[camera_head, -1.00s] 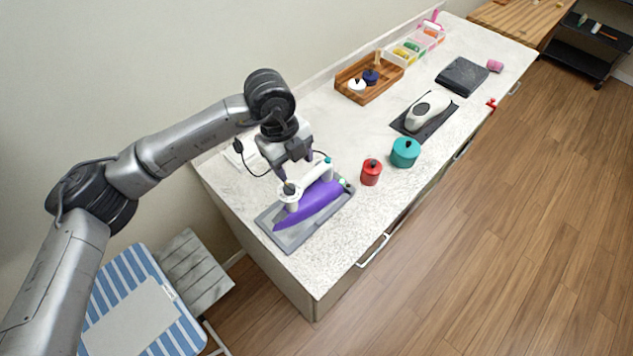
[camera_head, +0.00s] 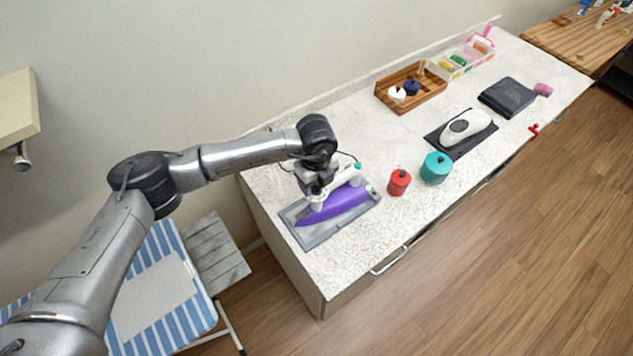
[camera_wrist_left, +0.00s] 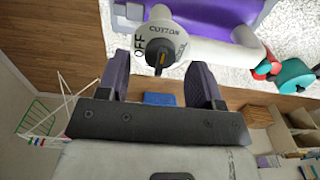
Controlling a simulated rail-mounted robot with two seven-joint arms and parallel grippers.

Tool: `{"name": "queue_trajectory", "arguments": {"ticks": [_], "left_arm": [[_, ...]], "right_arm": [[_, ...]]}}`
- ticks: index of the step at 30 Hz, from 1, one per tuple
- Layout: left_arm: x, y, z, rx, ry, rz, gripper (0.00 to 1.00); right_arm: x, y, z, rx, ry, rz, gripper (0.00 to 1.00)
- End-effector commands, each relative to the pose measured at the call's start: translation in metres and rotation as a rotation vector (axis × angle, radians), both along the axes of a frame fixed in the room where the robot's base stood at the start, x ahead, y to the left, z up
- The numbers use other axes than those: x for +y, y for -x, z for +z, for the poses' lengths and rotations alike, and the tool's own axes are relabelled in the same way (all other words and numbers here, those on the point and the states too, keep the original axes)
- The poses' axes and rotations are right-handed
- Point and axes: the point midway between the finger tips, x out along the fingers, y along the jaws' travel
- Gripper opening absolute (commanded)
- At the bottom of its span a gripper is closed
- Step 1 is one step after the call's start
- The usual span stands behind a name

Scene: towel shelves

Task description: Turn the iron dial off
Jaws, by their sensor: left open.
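A purple and white iron (camera_head: 338,204) lies on a grey rest (camera_head: 315,240) at the near left end of the counter. In the left wrist view its white handle end carries a black dial (camera_wrist_left: 158,50) with a yellow-orange pointer mark. "OFF" is printed left of the dial and "COTTON" above it; the mark points down in the picture. My left gripper (camera_head: 314,194) is at this end of the iron and hides the dial in the head view. In the wrist view the open gripper's fingers (camera_wrist_left: 160,72) stand either side of the dial, with gaps visible; contact cannot be told.
A red canister (camera_head: 398,183) and a teal pot (camera_head: 436,168) stand right of the iron. A blue-striped ironing board (camera_head: 150,290) stands left of the counter.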

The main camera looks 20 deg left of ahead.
Motion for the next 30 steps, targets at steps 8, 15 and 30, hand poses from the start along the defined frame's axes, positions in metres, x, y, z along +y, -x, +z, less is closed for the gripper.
{"name": "queue_trajectory", "arguments": {"ticks": [8,15,30], "left_arm": [[0.0,0.0,-0.017,0.0,0.001,-0.001,0.6],[0.0,0.0,-0.018,0.0,0.001,-0.001,0.6],[0.0,0.0,-0.018,0.0,0.001,-0.001,0.2]], "right_arm": [[0.0,0.0,0.003,0.0,0.0,0.0,0.85],[-0.001,0.0,0.003,0.001,0.003,0.001,0.85],[-0.002,0.0,0.003,0.0,0.005,0.004,0.85]]}}
